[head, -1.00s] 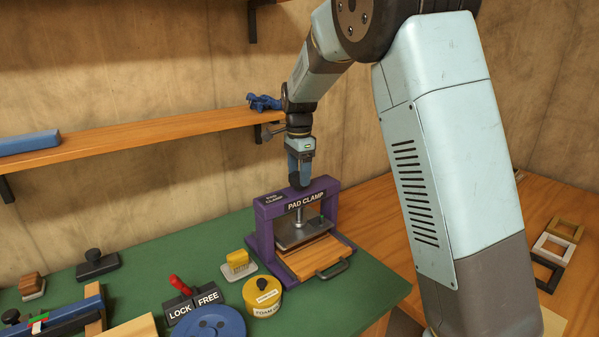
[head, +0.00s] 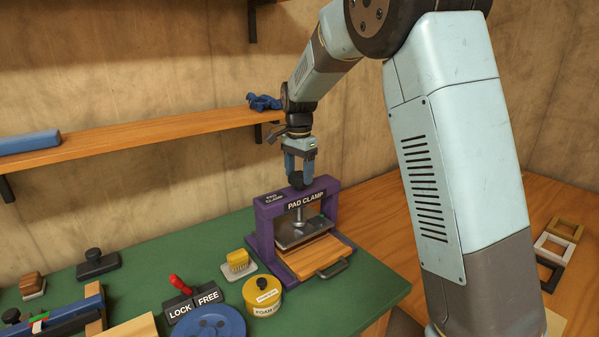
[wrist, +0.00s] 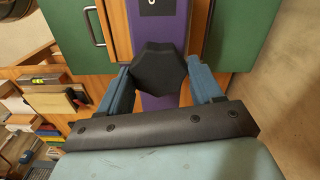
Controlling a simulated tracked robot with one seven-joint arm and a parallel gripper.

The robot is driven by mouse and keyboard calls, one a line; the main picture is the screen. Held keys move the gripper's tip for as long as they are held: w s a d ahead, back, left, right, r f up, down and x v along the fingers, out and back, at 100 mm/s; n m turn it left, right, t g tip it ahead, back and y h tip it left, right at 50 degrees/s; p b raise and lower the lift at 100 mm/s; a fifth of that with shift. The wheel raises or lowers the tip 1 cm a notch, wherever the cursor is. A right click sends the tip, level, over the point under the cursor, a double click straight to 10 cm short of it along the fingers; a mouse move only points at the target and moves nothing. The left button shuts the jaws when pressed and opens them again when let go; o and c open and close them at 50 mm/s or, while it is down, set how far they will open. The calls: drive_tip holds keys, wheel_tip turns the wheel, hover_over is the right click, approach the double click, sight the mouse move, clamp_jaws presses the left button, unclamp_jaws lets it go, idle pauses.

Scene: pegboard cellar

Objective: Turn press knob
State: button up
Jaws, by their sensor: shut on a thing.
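The purple press (head: 263,226), labelled "PAD CLAMP", stands on the green bench top. Its black knob (head: 296,180) sits on top of the crossbar. My gripper (head: 299,179) points straight down over the press, with its blue fingers on either side of the knob. In the wrist view, the faceted dark knob (wrist: 158,68) lies between the two blue fingertips (wrist: 160,80), shut on it. Below the crossbar, a silver screw holds a grey press plate (head: 293,234) above a wooden drawer board (head: 318,256) with a dark handle.
A yellow brush (head: 238,264), a yellow foam tin (head: 262,297), a LOCK/FREE switch block (head: 193,305) and a blue disc (head: 208,325) stand left of the press. A wooden shelf (head: 150,132) with a blue item runs behind. Frames (head: 554,246) lie far right.

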drive_tip(key=n, duration=0.6)
drive_tip(key=shift+w+r+n, duration=0.1)
drive_tip(key=shift+r+n, duration=0.05)
drive_tip(key=shift+n, duration=0.15)
drive_tip(key=n, duration=1.2)
drive_tip(key=shift+n, duration=0.3)
drive_tip(key=n, duration=0.7)
drive_tip(key=shift+d, duration=0.1)
drive_tip(key=n, duration=1.2)
drive_tip(key=shift+d, duration=0.1)
drive_tip(key=n, duration=0.3)
drive_tip(key=shift+n, duration=0.4)
drive_tip(key=n, duration=0.5)
drive_tip(key=shift+w, duration=0.1)
drive_tip(key=n, duration=0.5)
